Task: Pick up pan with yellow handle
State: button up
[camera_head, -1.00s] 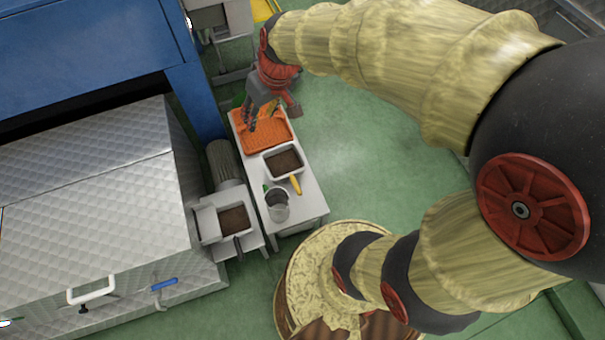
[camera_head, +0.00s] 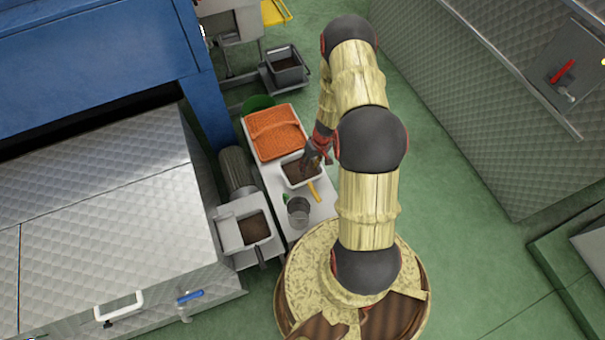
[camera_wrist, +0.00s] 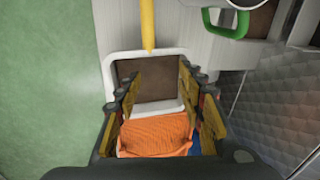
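The pan with the yellow handle is a white rectangular pan (camera_head: 303,185) with brown contents on a white table. Its yellow handle (camera_head: 314,192) points toward the front. In the wrist view the white pan (camera_wrist: 125,56) lies in front of the fingers, its yellow handle (camera_wrist: 148,25) running to the top edge. My gripper (camera_head: 318,155) is over the back right part of the pan in the head view. In the wrist view my gripper (camera_wrist: 160,72) is open, with fingers spread to either side of the pan's brown contents. I cannot tell whether the fingers touch the pan.
An orange-filled tray (camera_head: 272,133) sits behind the pan. A metal pot (camera_head: 298,208) with a green handle (camera_wrist: 225,28) stands in front of it. The white table (camera_head: 325,211) borders a motor and a blue machine (camera_head: 90,45) on the left. Green floor is open on the right.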

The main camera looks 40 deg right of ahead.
send_over(312, 186)
jog(key=d, duration=0.1)
jog(key=d+x, duration=0.1)
jog(key=x, duration=0.5)
jog(key=f, duration=0.1)
jog(key=s+f, duration=0.1)
jog(key=shift+s+f+g+b, duration=0.1)
jog(key=shift+f+g+b, duration=0.2)
jog(key=shift+b, duration=0.1)
jog(key=f+b, duration=0.1)
jog(key=f, duration=0.1)
jog(key=a+f+b, duration=0.1)
jog(key=f, duration=0.2)
jog(key=shift+w+a, duration=0.1)
jog(key=shift+w, duration=0.15)
jog(key=shift+c, duration=1.4)
grip_shut()
jog(key=shift+r, duration=0.1)
